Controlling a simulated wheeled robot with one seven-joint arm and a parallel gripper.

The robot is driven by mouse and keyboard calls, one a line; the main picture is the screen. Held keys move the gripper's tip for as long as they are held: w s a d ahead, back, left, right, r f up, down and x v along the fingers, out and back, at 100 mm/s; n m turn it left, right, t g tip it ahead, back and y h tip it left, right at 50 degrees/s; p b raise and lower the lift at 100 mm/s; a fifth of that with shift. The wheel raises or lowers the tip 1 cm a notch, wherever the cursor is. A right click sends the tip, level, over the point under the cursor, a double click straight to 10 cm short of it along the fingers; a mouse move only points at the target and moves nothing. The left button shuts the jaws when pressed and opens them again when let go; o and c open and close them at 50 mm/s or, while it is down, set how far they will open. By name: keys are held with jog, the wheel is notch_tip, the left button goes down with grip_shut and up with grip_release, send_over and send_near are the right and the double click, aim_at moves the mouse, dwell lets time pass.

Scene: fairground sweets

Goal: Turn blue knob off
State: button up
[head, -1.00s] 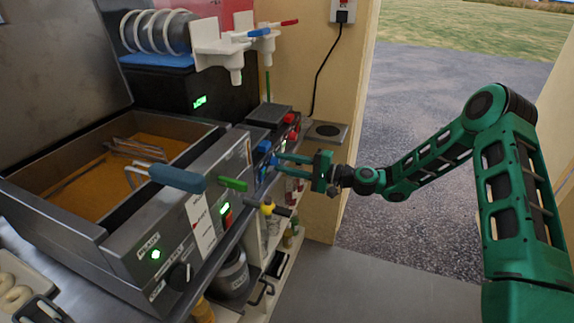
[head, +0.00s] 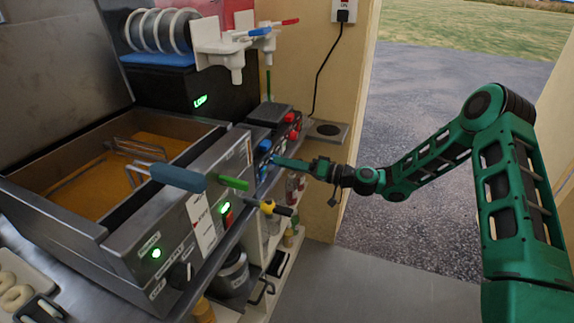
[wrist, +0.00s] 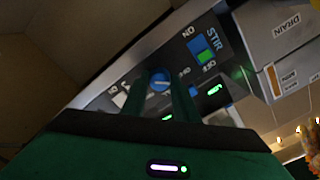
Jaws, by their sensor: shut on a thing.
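The blue knob (wrist: 159,82) is on a dark control panel, seen in the wrist view between my two green fingers. It has a white mark on its face, and labels that look like ON and OFF are printed around it. My gripper (wrist: 163,88) is shut on the knob. The fingers hide most of the knob there.
A blue STIR rocker switch (wrist: 203,48) with a green part sits close to the knob. The fryer (head: 190,215) with blue and green handles stands left. Open floor lies to the right.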

jog(key=shift+s+a+f+n, duration=0.1)
jog(key=shift+f+n, duration=0.05)
jog(key=shift+n, duration=0.6)
jog(key=shift+s+a+f+n, duration=0.1)
jog(key=shift+n, duration=0.65)
jog(key=shift+d, duration=0.1)
jog(key=o, duration=1)
jog(key=shift+w, duration=0.1)
jog(key=shift+o, duration=0.2)
jog(key=shift+r, duration=0.1)
jog(key=v, duration=1)
jog(key=shift+d, duration=0.4)
